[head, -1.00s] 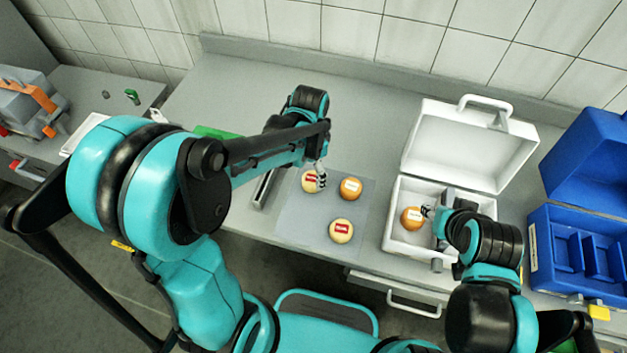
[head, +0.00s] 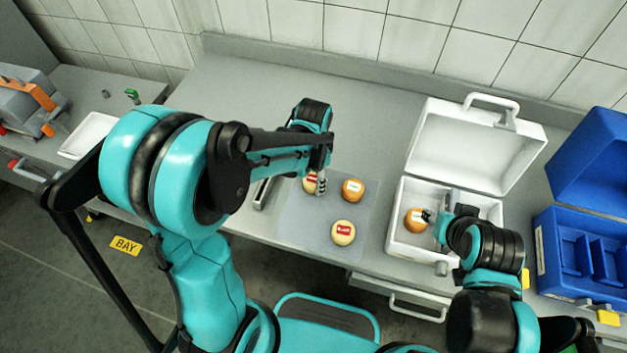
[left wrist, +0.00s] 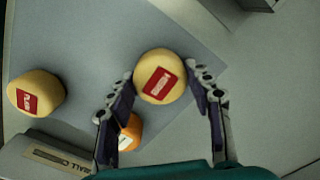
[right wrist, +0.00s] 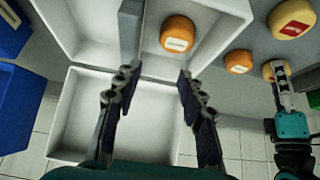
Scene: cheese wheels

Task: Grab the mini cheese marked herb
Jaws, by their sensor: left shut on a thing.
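My left gripper (head: 319,184) is shut on a pale round cheese with a red label (head: 308,184); in the left wrist view the fingertips press both sides of this cheese (left wrist: 153,88). Whether it is off the mat is unclear. Another pale red-labelled cheese (head: 343,234) and an orange white-labelled cheese (head: 353,190) sit on the grey mat (head: 302,236). An orange cheese with a white label (head: 414,221) lies in the white case (head: 402,245). My right gripper (right wrist: 159,73) is open beside it, with nothing between its fingers.
The white case's lid (head: 468,150) stands open behind it. A blue case (head: 579,268) with compartments stands open at the far right. A white tray (head: 90,134) is at the left. The counter behind the mat is clear.

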